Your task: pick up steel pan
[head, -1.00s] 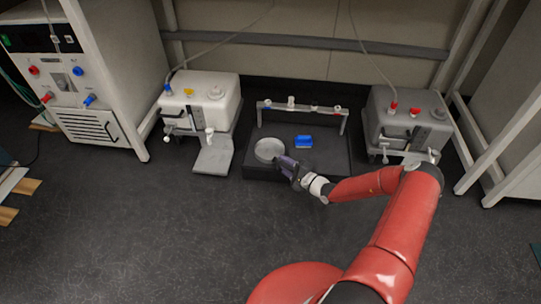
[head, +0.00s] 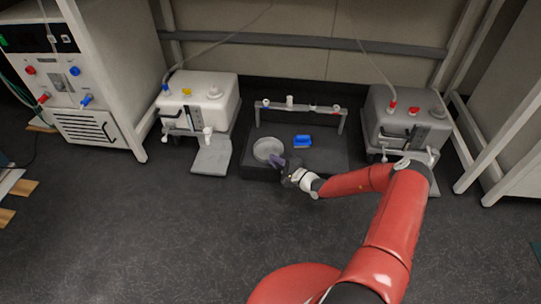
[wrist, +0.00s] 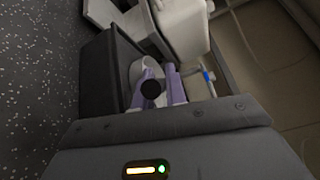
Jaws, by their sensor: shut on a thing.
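The steel pan (head: 266,149) is a round, shallow, light grey dish at the left of a low dark platform (head: 262,173). Most of the pan is hidden there by the fingers and the gripper body. I cannot tell whether the pan is clear of the platform.
A blue block-like thing (head: 302,141) lies right of the pan. A grey rack bar (head: 330,109) with small coloured pieces stands behind. The floor in front is open.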

